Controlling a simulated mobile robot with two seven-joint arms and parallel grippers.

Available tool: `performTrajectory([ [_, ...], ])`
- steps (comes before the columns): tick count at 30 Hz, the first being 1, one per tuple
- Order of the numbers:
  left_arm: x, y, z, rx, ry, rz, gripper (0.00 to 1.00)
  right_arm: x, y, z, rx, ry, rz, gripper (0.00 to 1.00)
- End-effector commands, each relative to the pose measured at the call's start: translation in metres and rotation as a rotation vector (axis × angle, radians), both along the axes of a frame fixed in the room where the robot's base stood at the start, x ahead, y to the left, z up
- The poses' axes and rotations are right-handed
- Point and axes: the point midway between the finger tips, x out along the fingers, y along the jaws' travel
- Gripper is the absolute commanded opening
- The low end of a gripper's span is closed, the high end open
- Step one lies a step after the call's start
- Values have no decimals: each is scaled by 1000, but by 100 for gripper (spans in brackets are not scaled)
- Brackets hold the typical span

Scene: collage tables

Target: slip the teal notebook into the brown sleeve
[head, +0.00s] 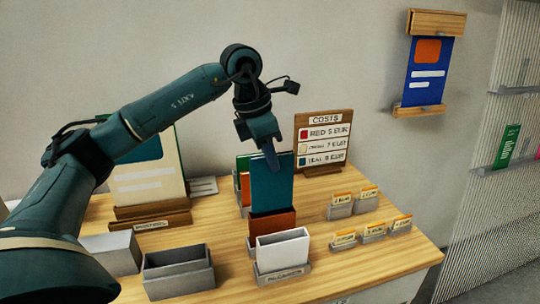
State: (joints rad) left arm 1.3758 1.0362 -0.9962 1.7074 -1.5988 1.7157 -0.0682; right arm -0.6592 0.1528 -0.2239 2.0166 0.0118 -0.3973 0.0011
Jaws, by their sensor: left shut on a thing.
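The teal notebook (272,187) stands upright near the middle of the table. My left gripper (269,155) comes down from above and is shut on its top edge. The brown sleeve (274,224) stands upright directly below the notebook, in a grey holder. The notebook's lower edge meets the sleeve's darker top edge; I cannot tell whether it is inside the sleeve or just above or behind it. My right gripper is not in view.
A white sleeve (283,251) stands in front of the brown one. Green and red items (243,183) stand behind at left. Grey bins (178,272) are front left, small card holders (373,230) at right, and a costs board (323,140) behind.

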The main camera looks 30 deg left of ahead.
Motion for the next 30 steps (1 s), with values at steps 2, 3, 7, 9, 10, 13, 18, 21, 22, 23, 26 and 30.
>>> performTrajectory([
  [2, 0, 0, 0, -1, -1, 0, 0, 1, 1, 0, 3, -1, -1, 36],
  [3, 0, 0, -1, -1, -1, 0, 0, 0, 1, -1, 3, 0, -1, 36],
  [7, 0, 0, -6, -1, -1, 0, 0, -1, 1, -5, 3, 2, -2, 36],
  [9, 0, 0, -9, -1, -1, 0, 0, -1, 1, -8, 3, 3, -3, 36],
  [10, 0, 0, -10, -1, -1, 0, 0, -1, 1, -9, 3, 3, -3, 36],
  [13, 0, 0, -14, -1, -1, 0, 0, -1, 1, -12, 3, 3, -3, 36],
  [18, 0, 0, -21, 0, -1, 0, 0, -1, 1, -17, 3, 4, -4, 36],
  [21, 0, 0, -25, -1, -2, 0, 0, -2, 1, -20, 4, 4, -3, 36],
  [22, 0, 0, -26, -1, -2, 0, 0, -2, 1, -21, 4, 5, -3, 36],
  [23, 0, 0, -27, -1, -2, 0, 0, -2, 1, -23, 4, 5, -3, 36],
  [26, 0, 0, -32, -1, -2, 0, 0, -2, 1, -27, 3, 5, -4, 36],
  [30, 0, 0, -38, -1, -1, 0, 0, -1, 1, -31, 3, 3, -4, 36],
])
